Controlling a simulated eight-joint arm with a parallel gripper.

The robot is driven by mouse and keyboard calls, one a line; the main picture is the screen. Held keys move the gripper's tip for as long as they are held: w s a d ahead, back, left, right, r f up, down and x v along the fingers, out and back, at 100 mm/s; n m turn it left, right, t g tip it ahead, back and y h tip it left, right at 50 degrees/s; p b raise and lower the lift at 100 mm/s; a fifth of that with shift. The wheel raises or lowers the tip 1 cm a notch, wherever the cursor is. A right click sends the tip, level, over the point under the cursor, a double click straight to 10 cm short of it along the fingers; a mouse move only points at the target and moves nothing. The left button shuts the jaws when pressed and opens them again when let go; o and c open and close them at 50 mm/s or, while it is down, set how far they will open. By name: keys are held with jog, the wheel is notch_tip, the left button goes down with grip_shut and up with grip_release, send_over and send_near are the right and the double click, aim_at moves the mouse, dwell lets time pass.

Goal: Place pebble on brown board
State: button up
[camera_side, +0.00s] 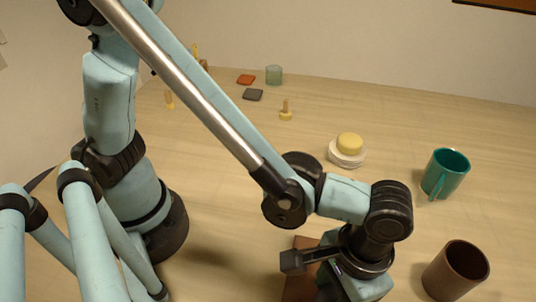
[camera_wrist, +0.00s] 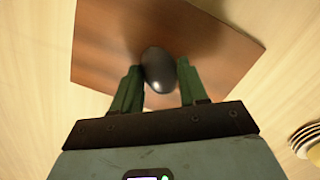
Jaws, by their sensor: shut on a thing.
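The dark, smooth pebble (camera_wrist: 158,70) shows in the wrist view between the two green fingers of my gripper (camera_wrist: 158,84). My gripper is shut on it. The brown board (camera_wrist: 105,45) lies on the table beneath the pebble and fills the upper middle of the wrist view. Whether the pebble touches the board cannot be told. In the side view a part of the brown board (camera_side: 298,285) shows at the bottom, behind my gripper's wrist. The fingers and the pebble are hidden there.
A brown cup (camera_side: 456,272) stands right of my wrist, with a teal mug (camera_side: 445,173) behind it. A stack of white discs (camera_side: 346,158) carries a yellow sponge (camera_side: 350,143). Small tiles, a glass and wooden pieces stand far back. The table's middle is clear.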

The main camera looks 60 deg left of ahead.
jog(key=shift+f, duration=0.15)
jog(key=o, duration=1.1)
jog(key=shift+c, duration=0.2)
notch_tip(320, 180, up, 12)
jog(key=w, duration=0.1)
jog(key=w+a+t, duration=0.2)
jog(key=a+t, duration=0.1)
jog(key=a, duration=0.6)
jog(key=w+a+n+t, duration=0.1)
jog(key=w+a+t, duration=0.1)
jog(key=a, duration=0.8)
jog(key=w+a+n+t, duration=0.1)
jog(key=w+a+t, duration=0.2)
jog(key=a, duration=0.7)
jog(key=shift+a+t, duration=0.25)
jog(key=shift+t, duration=0.05)
